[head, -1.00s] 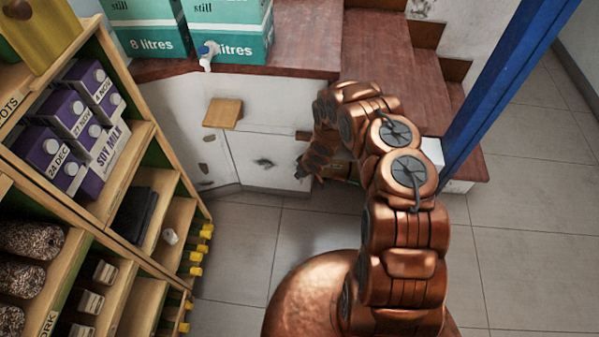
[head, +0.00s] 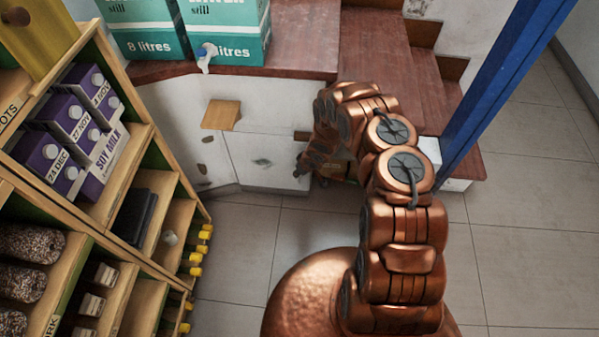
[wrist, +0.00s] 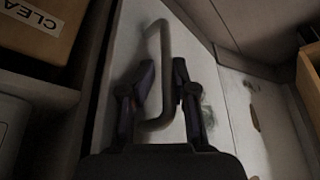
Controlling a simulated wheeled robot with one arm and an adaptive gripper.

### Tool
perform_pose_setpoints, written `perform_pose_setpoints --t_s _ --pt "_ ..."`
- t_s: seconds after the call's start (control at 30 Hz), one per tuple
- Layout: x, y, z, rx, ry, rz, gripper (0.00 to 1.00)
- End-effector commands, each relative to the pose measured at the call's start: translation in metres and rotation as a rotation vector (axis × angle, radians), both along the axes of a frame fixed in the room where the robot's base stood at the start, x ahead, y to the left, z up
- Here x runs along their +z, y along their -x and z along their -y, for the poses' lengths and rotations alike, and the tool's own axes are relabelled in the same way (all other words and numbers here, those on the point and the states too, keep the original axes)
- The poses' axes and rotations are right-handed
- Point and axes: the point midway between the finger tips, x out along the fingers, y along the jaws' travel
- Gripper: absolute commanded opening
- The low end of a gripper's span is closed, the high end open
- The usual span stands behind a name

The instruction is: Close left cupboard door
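In the wrist view, a pale, scuffed cupboard door (wrist: 108,88) carries a dark bent bar handle (wrist: 166,55). My gripper (wrist: 165,72) has its two dark fingers on either side of the handle, with a gap between the tips. The bar lies between them, nearer the right finger; I cannot tell if it touches. In the head view, the white cupboard front (head: 268,160) is under the wooden counter, and my gripper (head: 301,172) is at its right end. My arm hides the area to the right, so the door's opening angle is unclear there.
A box marked "CLEA" (wrist: 40,22) sits left of the door in the wrist view. Shelves with soy milk cartons (head: 75,125) stand at left. Water boxes (head: 225,45) are on the counter. Stairs (head: 410,75) and a blue post (head: 500,90) are at right. The tiled floor (head: 530,250) is clear.

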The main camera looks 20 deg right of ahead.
Motion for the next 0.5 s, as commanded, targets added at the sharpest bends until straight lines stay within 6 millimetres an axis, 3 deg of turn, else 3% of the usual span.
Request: perform_pose_setpoints --t_s 0.5 --pt "0.0028 0.0012 -0.0006 0.002 0.0 0.0 0.23"
